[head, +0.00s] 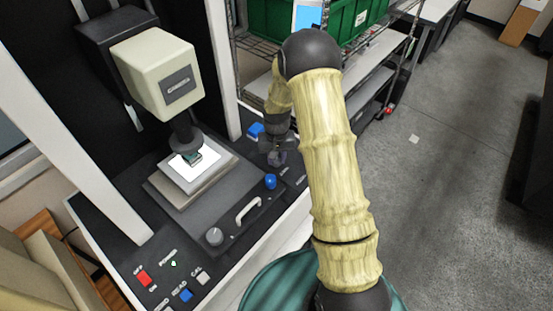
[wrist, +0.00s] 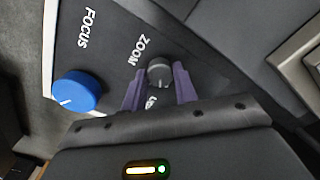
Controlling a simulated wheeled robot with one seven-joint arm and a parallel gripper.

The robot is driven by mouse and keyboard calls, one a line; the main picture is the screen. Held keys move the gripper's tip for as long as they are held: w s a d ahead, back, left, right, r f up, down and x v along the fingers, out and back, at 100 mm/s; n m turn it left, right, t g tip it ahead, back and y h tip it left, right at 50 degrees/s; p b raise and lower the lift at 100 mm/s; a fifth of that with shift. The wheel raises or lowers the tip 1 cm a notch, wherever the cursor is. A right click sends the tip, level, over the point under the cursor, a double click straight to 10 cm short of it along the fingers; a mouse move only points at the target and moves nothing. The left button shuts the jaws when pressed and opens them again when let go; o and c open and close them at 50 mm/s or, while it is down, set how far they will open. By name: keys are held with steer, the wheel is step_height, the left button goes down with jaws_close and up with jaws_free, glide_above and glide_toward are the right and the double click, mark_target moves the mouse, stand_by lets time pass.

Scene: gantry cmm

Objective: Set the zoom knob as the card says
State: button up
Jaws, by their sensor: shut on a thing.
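The zoom knob (wrist: 159,71) is a small grey-black knob beside the printed word ZOOM in the wrist view. My gripper (wrist: 158,82) has its two purple fingers on either side of it, shut on it. The mark under the knob is partly covered and the knob's exact setting is hard to read. In the head view my gripper (head: 277,157) is down at the right end of the dark machine panel, and the zoom knob is hidden there. A white and blue sheet (head: 307,16) stands by the green crate; I cannot read it or tell whether it is the card.
A blue focus knob (wrist: 75,90) sits left of my gripper in the wrist view. The head view shows a blue knob (head: 270,181), a handle (head: 248,211), a grey knob (head: 214,236), a red switch (head: 144,279) and the cream measuring head (head: 158,72) over a lit plate.

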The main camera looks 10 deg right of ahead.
steer(key=shift+n, duration=1)
steer(key=o, duration=1)
steer(key=shift+c, duration=0.2)
step_height(320, 180, up, 18)
steer(key=b, duration=0.3)
steer(key=shift+f, duration=0.25)
